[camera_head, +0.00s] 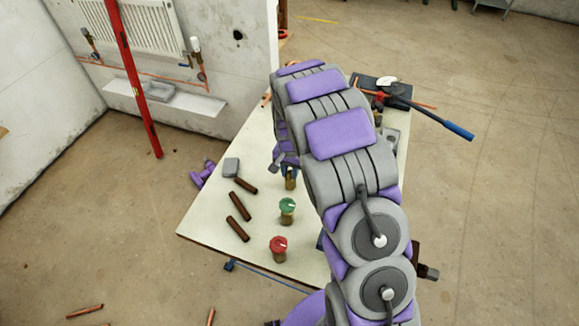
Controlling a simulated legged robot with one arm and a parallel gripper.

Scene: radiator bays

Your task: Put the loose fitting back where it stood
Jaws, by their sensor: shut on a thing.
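My gripper (287,163) shows beside my arm, above the light table (205,218), and its jaws are partly hidden by the arm. It is shut on a brass fitting with a blue top (290,178). I cannot tell whether this fitting touches the table. A brass fitting with a green cap (287,210) stands upright on the table, nearer me. A brass fitting with a red cap (278,248) stands upright closer to the near edge.
A tool with a blue handle (458,130) overhangs the far right. A red level (133,75) leans at the wall radiator (135,25). Copper pieces (84,311) lie on the floor.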

